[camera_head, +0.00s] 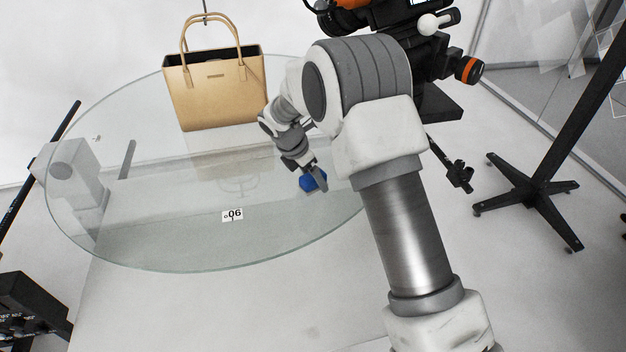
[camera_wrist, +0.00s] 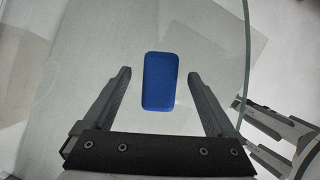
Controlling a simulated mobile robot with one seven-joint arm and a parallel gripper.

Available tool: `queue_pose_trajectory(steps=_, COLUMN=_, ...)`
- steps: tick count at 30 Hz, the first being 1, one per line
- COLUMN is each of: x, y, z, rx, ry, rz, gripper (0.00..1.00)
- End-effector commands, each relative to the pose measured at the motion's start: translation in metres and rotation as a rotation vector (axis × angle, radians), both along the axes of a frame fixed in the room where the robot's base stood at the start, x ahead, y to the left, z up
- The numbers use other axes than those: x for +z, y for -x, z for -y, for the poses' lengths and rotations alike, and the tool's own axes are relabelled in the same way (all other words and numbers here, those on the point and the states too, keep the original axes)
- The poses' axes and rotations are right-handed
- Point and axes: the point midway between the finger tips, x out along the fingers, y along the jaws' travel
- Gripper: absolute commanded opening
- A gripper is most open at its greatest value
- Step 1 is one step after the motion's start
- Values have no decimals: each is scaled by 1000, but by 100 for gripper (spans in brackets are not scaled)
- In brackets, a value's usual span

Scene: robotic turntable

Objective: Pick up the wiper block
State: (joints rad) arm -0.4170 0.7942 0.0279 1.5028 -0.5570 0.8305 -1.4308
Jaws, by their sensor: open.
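The wiper block (camera_wrist: 159,80) is a blue rounded rectangle on the round glass turntable (camera_head: 150,225). In the wrist view it lies lengthwise between the fingertips, with a gap on both sides. In the head view the wiper block (camera_head: 309,183) is partly hidden by my gripper (camera_head: 316,178). My gripper also shows in the wrist view (camera_wrist: 160,78), open and empty, with one finger on each side of the block. I cannot tell the height of the fingers above the glass.
A tan handbag (camera_head: 216,90) stands on the turntable behind my gripper. A small white label (camera_head: 232,215) lies at the front. A camera rig (camera_head: 435,45) stands behind my arm, and a black stand (camera_head: 535,190) is at the right. The glass at front left is clear.

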Motion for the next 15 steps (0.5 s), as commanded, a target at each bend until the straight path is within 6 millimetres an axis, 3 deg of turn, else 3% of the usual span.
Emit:
queue_pose_trajectory(steps=8, x=-4, y=-2, z=2, rx=0, ry=-1, rz=2, gripper=91)
queue_pose_trajectory(steps=15, x=-4, y=-2, z=1, rx=-1, ry=-1, rz=1, gripper=52)
